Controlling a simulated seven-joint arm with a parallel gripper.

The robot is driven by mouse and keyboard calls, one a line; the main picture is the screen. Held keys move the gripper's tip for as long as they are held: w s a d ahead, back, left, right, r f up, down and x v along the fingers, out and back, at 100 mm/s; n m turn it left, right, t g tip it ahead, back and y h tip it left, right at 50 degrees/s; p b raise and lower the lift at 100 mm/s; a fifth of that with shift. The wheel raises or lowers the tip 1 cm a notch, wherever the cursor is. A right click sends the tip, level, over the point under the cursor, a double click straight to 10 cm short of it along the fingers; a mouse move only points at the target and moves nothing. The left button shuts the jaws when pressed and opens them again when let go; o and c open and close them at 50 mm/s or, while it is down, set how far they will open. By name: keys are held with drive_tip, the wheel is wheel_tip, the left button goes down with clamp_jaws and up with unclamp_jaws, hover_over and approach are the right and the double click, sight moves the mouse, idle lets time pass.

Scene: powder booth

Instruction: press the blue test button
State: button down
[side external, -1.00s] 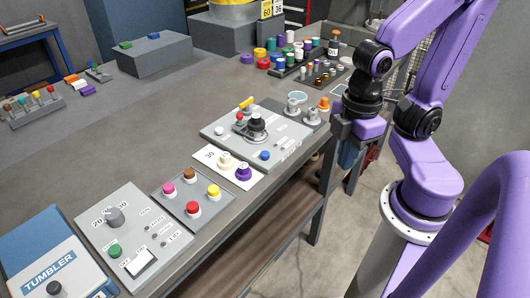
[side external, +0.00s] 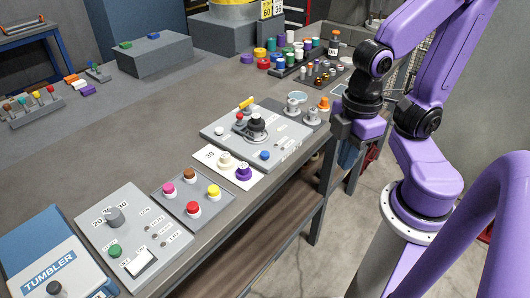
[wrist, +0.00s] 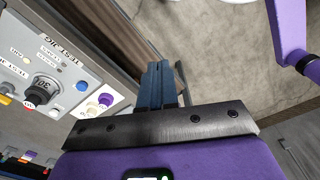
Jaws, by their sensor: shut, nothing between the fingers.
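The blue button (side external: 265,155) sits at the near right corner of the grey test panel (side external: 213,136), and its top is clear. It also shows in the wrist view (wrist: 82,86), left of my fingers, beside the panel's TEST JIG label. My gripper (side external: 347,156) hangs past the bench's front edge, right of the panel and apart from the button. In the wrist view my gripper's blue fingers (wrist: 157,85) are together with nothing between them, and floor shows beyond their tips.
The panel also carries a black dial (side external: 257,125), a red button (side external: 240,117) and a white button (side external: 219,131). A white plate with cream and purple knobs (side external: 243,173) lies next to it.

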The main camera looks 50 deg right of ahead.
drive_tip(key=shift+w, duration=0.1)
idle(0.6)
drive_tip(key=m+t+y, duration=0.3)
drive_tip(key=m+y, duration=0.5)
drive_tip(key=m, duration=1.7)
hover_over(268, 152)
drive_tip(key=shift+f, duration=0.1)
drive_tip(key=shift+f, duration=4.35)
